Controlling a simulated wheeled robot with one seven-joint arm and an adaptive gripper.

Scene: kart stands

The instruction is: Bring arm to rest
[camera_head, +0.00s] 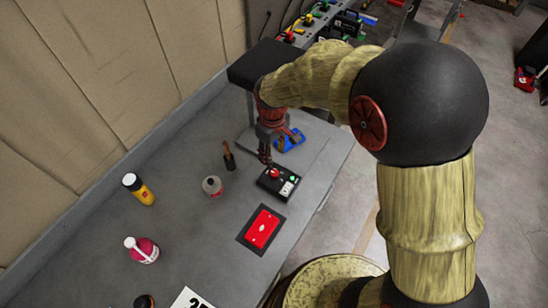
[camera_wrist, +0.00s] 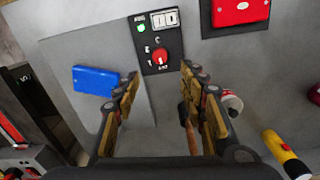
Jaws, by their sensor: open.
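My arm reaches over the grey table (camera_head: 185,235) in the head view, and my gripper (camera_head: 267,160) points down close to a black control box (camera_head: 289,197). I cannot tell whether a finger touches the knob.
A wall (camera_head: 80,90) stands left. Open floor (camera_head: 345,205) lies right.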

